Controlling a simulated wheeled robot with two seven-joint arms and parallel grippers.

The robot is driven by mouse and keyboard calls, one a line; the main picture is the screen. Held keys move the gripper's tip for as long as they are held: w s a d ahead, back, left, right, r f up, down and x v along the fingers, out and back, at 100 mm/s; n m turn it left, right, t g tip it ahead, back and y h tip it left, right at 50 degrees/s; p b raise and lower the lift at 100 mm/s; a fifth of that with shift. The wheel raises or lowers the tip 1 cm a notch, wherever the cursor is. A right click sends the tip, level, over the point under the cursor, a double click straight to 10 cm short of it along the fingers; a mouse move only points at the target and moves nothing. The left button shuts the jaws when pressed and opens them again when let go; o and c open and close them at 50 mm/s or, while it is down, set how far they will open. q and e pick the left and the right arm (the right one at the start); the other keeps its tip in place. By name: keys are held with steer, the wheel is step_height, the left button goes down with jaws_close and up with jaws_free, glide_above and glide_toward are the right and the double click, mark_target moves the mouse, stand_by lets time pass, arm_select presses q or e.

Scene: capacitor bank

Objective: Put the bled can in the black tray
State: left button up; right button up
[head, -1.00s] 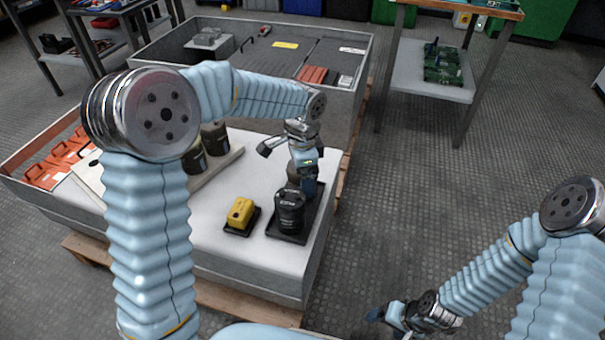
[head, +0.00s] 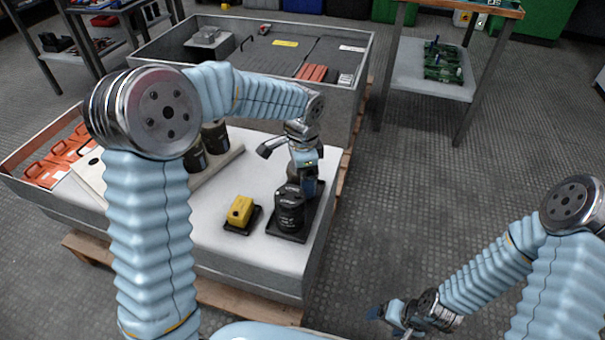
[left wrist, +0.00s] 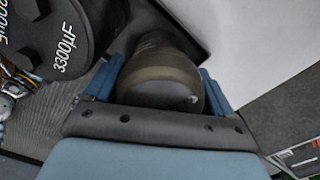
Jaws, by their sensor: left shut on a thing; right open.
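The black tray (head: 279,234) lies at the front right corner of the white-topped bench. A black can with white lettering (head: 290,211) stands upright on it. My left gripper (head: 307,186) is just behind that can, pointing down over the tray's back part. In the left wrist view my left gripper (left wrist: 158,88) is shut on a dark, rounded can (left wrist: 160,72). The lettered can (left wrist: 45,35) is beside it, marked 3300µF. In the head view the held can is mostly hidden, and I cannot tell whether it touches the tray. My right gripper (head: 402,314) is open, low over the floor.
A yellow device (head: 240,210) sits on a small black pad left of the tray. Dark cans (head: 215,138) stand in a cream rack (head: 222,160) behind my left arm. Orange pieces (head: 45,174) lie at the far left. A grey walled bin (head: 365,60) stands behind.

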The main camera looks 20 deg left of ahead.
arm_select(q)
steer(key=shift+f, duration=0.1)
stand_by(0.7)
steer(key=o, duration=1.3)
